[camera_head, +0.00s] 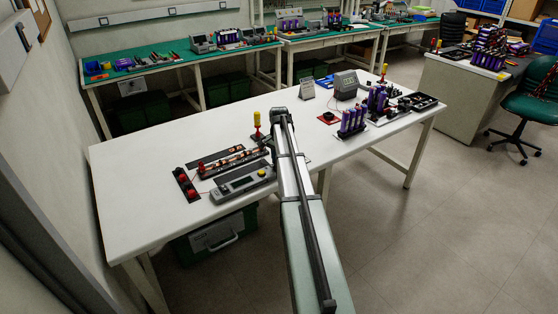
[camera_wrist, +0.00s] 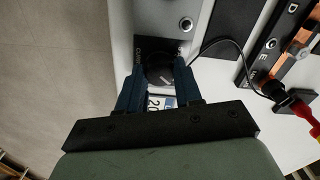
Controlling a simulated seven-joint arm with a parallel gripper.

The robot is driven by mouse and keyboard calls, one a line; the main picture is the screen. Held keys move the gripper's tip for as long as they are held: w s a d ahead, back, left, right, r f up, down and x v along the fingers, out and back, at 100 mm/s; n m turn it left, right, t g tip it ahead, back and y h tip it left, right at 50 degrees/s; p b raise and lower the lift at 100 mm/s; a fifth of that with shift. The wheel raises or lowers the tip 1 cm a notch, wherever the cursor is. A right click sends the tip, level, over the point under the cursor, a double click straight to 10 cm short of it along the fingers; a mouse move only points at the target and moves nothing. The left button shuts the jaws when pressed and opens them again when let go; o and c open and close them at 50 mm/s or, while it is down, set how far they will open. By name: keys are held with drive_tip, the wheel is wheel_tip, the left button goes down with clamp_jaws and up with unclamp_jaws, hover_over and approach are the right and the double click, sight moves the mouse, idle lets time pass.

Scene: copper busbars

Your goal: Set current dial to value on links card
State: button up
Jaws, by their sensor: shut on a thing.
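The black round dial (camera_wrist: 158,70) sits on a grey panel in the wrist view, with a light pointer mark on its face. My gripper (camera_wrist: 158,76) has its two blue fingers closed on the dial's left and right sides. A label reading about "20" (camera_wrist: 155,102) shows between the fingers, partly covered. A long grey unit with a display (camera_head: 243,184) lies at the front of the white table in the head view.
A copper bar assembly marked D and E (camera_wrist: 275,48) lies at the right, near a black cable (camera_wrist: 240,55) and a red and yellow tool (camera_wrist: 303,114). Purple cells (camera_head: 352,120) and a grey meter (camera_head: 346,84) stand to the right on the white table (camera_head: 130,165).

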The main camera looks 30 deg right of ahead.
idle(0.4)
drive_tip(key=o, duration=1)
drive_tip(key=shift+o, duration=0.2)
drive_tip(key=shift+r, duration=0.15)
wheel_tip(320, 180, up, 14)
drive_tip(key=shift+f, duration=0.2)
